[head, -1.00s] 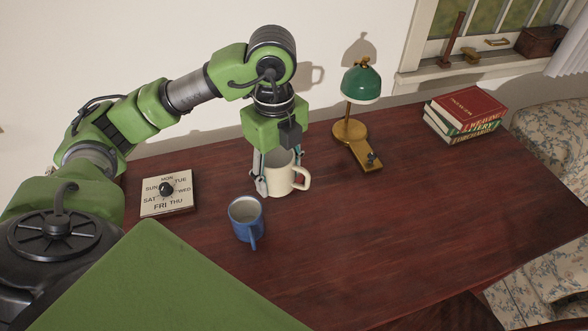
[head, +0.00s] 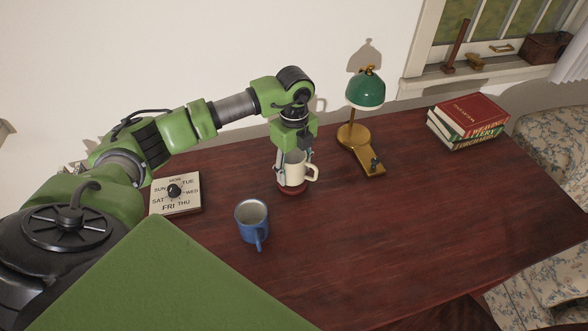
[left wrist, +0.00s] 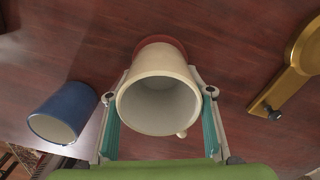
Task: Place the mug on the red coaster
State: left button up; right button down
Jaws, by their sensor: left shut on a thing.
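A cream mug (head: 293,172) stands upright between the fingers of my left gripper (head: 294,163), which is shut on it. Its handle points right in the head view. The red coaster (head: 293,191) shows as a rim right under the mug. In the left wrist view, the cream mug (left wrist: 160,100) is open and empty between the fingers, and the coaster (left wrist: 160,43) shows past its far side, mostly hidden. I cannot tell whether the mug's base touches the coaster. My right gripper is not in view.
A blue mug (head: 252,222) stands nearer on the dark wooden table (head: 400,215). A day-dial block (head: 176,194) lies to the left. A green-shaded brass lamp (head: 366,90) stands close right of the cream mug. Books (head: 468,120) are stacked farther right. The right front of the table is clear.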

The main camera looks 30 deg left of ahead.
pick_arm(q)
jog(key=shift+f, duration=0.7)
jog(key=o, duration=1.4)
jog(key=shift+c, duration=0.2)
jog(key=shift+r, duration=0.2)
notch_tip(320, 180, up, 12)
jog(key=b, duration=0.1)
jog(key=shift+f, duration=0.1)
